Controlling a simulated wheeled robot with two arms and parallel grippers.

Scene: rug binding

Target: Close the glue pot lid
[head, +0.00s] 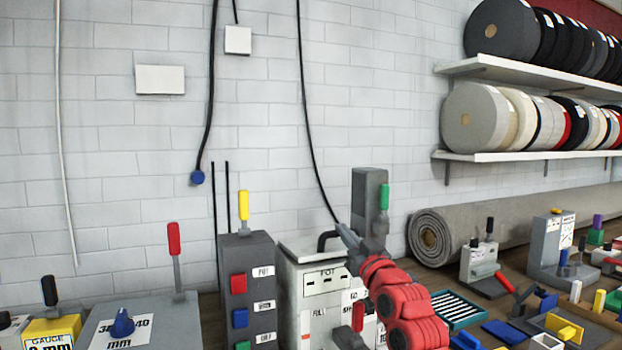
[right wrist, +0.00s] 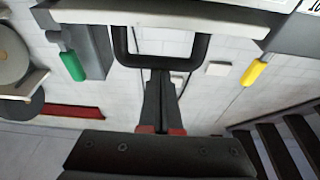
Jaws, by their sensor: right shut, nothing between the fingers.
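The glue pot (head: 294,305) is a white box with a POT label and dark slots on its front, at the bottom centre of the head view. Its pale lid (head: 296,250) lies over the top, looking roughly level; I cannot tell whether a gap remains. The black loop handle (head: 325,236) stands on the lid and also shows in the right wrist view (right wrist: 120,45), below the lid's edge (right wrist: 160,14). My right gripper (head: 342,230) is shut and empty, its fingertips (right wrist: 160,76) close to the handle's bar; contact is unclear. My left gripper is out of view.
A dark grey box (head: 254,262) with coloured buttons and a yellow-handled lever stands left of the pot. A grey post with a green handle (head: 384,196) is behind my right gripper. A rolled rug (head: 480,228) lies along the wall. Tools crowd the bench at right.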

